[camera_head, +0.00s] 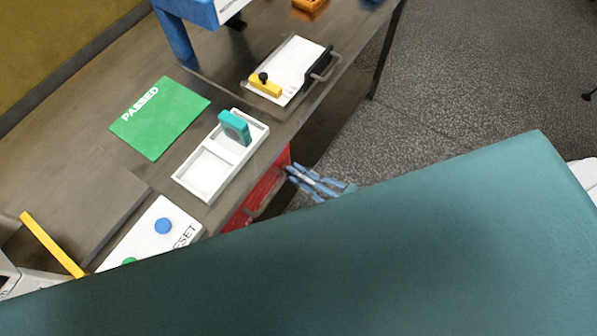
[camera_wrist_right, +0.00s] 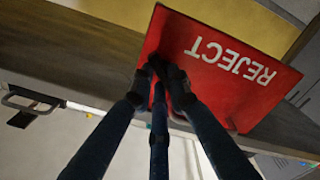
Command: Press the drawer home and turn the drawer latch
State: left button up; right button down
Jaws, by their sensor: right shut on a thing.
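The white drawer (camera_head: 304,58) stands at the far right part of the bench, with a dark front and a grey bar handle (camera_head: 325,66). A yellow latch (camera_head: 265,85) with a black knob (camera_head: 263,77) lies across its near left end. My right gripper (camera_head: 291,172) is low beside the bench front, well away from the drawer. In the right wrist view its fingers (camera_wrist_right: 160,72) are closed together at the left edge of a red REJECT panel (camera_wrist_right: 225,70); the exact grip is hidden. My left gripper is not in view.
A white two-part tray (camera_head: 186,181) with a teal piece (camera_head: 235,127), a green PASSED mat (camera_head: 160,125) and a RESET button box (camera_head: 133,238) are on the bench. A blue frame (camera_head: 178,38) stands behind. My teal body part covers the bottom right.

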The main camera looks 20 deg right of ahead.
jog(key=shift+d+f+m, duration=0.1)
jog(key=shift+f+m, duration=0.05)
jog(key=shift+m, duration=4.05)
jog(key=c, duration=1.7)
grip_release()
jog(key=shift+o, duration=0.2)
jog(key=v, duration=1.2)
